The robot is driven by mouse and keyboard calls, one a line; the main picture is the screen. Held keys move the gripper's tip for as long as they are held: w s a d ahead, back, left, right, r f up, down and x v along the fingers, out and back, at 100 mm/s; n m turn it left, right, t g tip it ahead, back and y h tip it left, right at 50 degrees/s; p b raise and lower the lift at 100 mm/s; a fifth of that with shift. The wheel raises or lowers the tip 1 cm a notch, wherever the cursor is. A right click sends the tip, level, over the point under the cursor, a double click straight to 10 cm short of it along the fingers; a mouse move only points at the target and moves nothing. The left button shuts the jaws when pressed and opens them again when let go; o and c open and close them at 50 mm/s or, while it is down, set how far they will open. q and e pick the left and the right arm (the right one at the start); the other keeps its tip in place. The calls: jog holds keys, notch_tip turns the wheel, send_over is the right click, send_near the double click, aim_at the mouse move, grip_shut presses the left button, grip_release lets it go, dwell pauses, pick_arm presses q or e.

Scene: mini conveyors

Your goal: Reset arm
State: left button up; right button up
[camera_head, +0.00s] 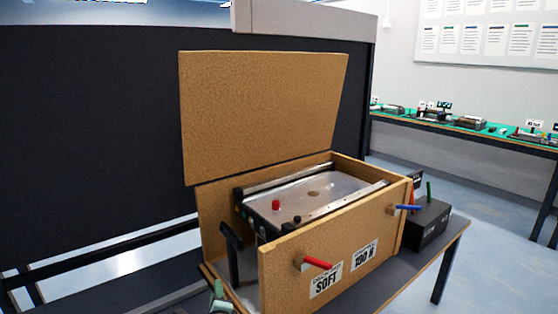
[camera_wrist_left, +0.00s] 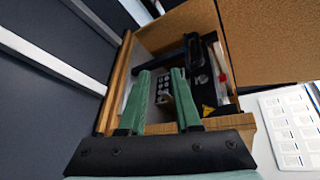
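My left gripper (camera_head: 218,298) shows only as a small green part at the bottom edge of the head view, in front of the left end of a wooden box (camera_head: 285,285). In the left wrist view its two green fingers (camera_wrist_left: 160,75) are apart, with nothing held between them. A dark keypad-like part (camera_wrist_left: 163,92) of the device inside the box shows beyond the gap. The distance between the fingers and the box is hard to tell. My right gripper is not in view.
The box's lid (camera_head: 262,115) stands open. Inside is a conveyor (camera_head: 330,192) with a red knob (camera_head: 276,204). Red (camera_head: 318,262) and blue (camera_head: 408,207) pegs stick out of the front. A black holder (camera_head: 426,225) stands right of the box on the table (camera_head: 450,240).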

pick_arm(q)
jog(key=s+f+n+g+h+p, duration=0.4)
jog(key=s+f+n, duration=0.3)
jog(key=s+f, duration=0.7)
jog(key=s+a+n+g+h+p, duration=0.1)
jog(key=s+n+h+p, duration=0.1)
jog(key=s+n, duration=0.8)
jog(key=s, duration=0.8)
jog(key=shift+s+a+r+n+p, duration=0.15)
jog(key=shift+s+a+n+p, duration=0.15)
jog(key=shift+a, duration=0.05)
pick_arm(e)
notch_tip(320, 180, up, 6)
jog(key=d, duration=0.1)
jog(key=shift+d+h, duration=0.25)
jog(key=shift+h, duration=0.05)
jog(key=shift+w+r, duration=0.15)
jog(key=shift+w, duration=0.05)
